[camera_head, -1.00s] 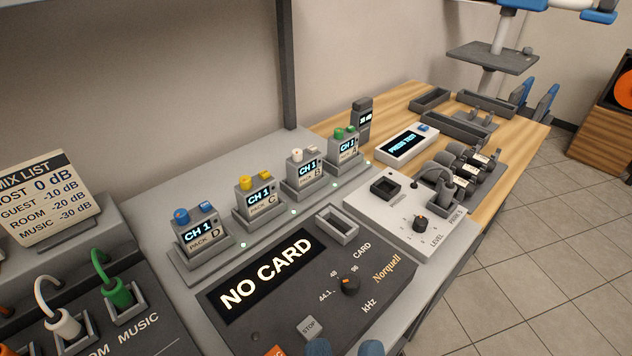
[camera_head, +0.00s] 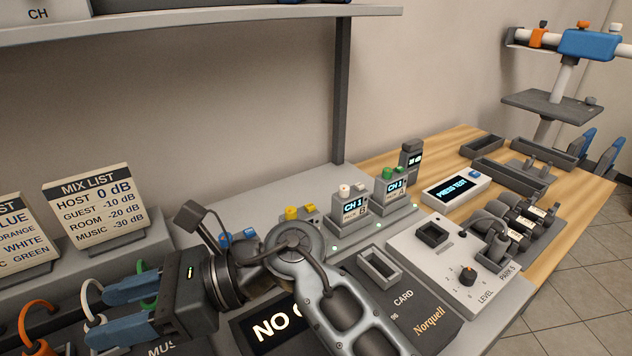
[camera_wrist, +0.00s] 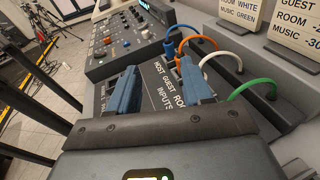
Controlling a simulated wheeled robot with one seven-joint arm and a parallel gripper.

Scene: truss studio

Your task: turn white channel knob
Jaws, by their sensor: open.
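The white knob (camera_head: 344,191) sits on top of the pack B unit (camera_head: 349,218), whose screen reads CH 1, in the head view. A lighter button stands beside the knob. My gripper (camera_head: 96,316) is at the lower left of the head view, well left of pack B. Its two blue fingers are apart with nothing between them. In the wrist view my gripper (camera_wrist: 158,75) is above the input panel with the coloured cables. The white knob is not in the wrist view. My arm partly hides the yellow-knob pack (camera_head: 293,216) and the blue-knob pack (camera_head: 226,240).
The green-knob pack (camera_head: 390,190) stands right of pack B. A card recorder (camera_head: 425,325) and a level panel (camera_head: 468,300) lie in front. Looped cables (camera_wrist: 200,50) stand near my fingers. A shelf post (camera_head: 341,95) rises behind the packs.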

